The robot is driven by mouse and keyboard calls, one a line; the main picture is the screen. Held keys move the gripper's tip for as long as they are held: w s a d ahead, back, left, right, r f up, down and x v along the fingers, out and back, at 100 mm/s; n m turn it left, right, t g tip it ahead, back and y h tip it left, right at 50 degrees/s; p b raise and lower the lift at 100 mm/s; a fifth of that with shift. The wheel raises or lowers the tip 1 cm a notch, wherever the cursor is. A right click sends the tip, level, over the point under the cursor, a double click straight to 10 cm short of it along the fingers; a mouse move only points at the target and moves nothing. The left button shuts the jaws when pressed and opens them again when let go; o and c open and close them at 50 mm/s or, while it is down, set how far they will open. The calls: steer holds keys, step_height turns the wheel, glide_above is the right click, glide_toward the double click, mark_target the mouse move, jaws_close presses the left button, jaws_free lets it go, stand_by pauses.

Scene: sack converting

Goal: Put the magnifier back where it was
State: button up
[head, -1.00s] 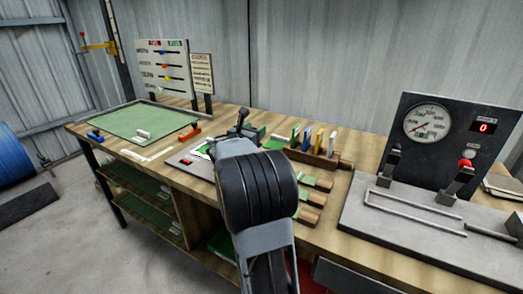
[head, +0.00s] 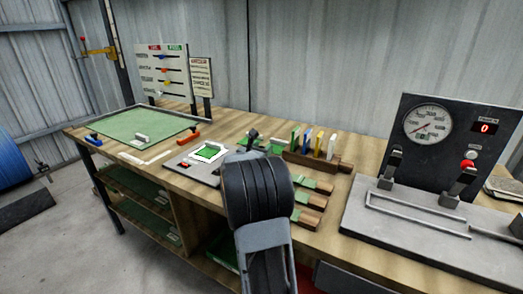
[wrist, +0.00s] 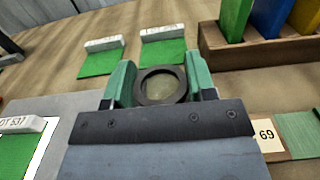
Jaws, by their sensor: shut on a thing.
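The magnifier (wrist: 161,86) shows in the wrist view as a dark round ring with a pale yellowish lens. It sits between the two green fingers of my gripper (wrist: 162,80), which is shut on it. The magnifier is held over the wooden bench (wrist: 50,75), and its height above the top is hard to judge. In the head view my own arm hides most of the gripper and the magnifier.
Two green swatches with white label blocks (wrist: 101,62) (wrist: 163,52) lie beyond the gripper. A wooden rack (wrist: 252,54) of coloured cards stands at right. A grey plate with a white-framed green sample (head: 207,152) lies left; wood-handled green pieces (head: 312,201) lie right.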

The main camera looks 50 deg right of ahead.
steer(key=shift+f, duration=0.15)
steer(key=o, duration=1)
steer(key=shift+a+r, duration=0.2)
steer(key=shift+r, duration=0.05)
steer(key=v, duration=1.1)
steer(key=shift+s+a+f+p, duration=0.1)
steer(key=shift+a+p, duration=0.2)
steer(key=shift+p, duration=0.1)
